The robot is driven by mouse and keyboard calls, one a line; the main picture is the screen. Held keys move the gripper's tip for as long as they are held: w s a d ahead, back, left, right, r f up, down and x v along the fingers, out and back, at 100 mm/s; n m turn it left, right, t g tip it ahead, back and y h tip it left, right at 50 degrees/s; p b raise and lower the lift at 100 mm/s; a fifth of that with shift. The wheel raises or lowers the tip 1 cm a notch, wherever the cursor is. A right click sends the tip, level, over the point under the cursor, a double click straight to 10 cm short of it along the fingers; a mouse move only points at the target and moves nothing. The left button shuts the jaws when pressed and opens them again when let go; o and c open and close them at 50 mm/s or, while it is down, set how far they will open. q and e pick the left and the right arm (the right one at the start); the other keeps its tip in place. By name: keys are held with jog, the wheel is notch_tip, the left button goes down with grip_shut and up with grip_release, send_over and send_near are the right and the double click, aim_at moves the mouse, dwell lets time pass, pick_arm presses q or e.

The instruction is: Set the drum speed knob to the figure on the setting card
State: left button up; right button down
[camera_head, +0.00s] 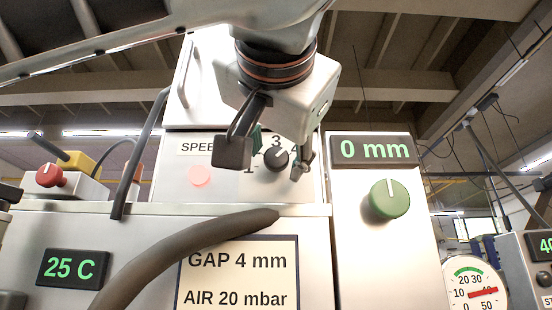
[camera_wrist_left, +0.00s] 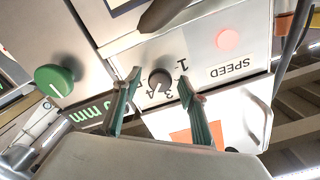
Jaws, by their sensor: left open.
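The drum speed knob (camera_head: 276,158) is small and dark with a white pointer line, on the panel marked SPEED. Figures 1, 3 and 4 show around it; the pointer leans up and right, roughly between 3 and 4. It also shows in the left wrist view (camera_wrist_left: 160,80). My left gripper (camera_head: 267,162) is open, with one finger on each side of the knob; I cannot tell if they touch it. The setting card (camera_head: 238,262) reads GAP 4 mm and AIR 20 mbar; its lower part is cut off and no speed figure shows. My right gripper is not in view.
A thick dark hose (camera_head: 190,250) crosses in front of the card. A green knob (camera_head: 389,200) sits under a 0 mm display (camera_head: 373,150) at the right. A pink lamp (camera_head: 200,175) is left of the speed knob. A red button (camera_head: 50,175) stands at the far left.

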pick_arm(q)
jog(key=s, duration=1.1)
jog(key=shift+s, duration=0.25)
dwell(0.4)
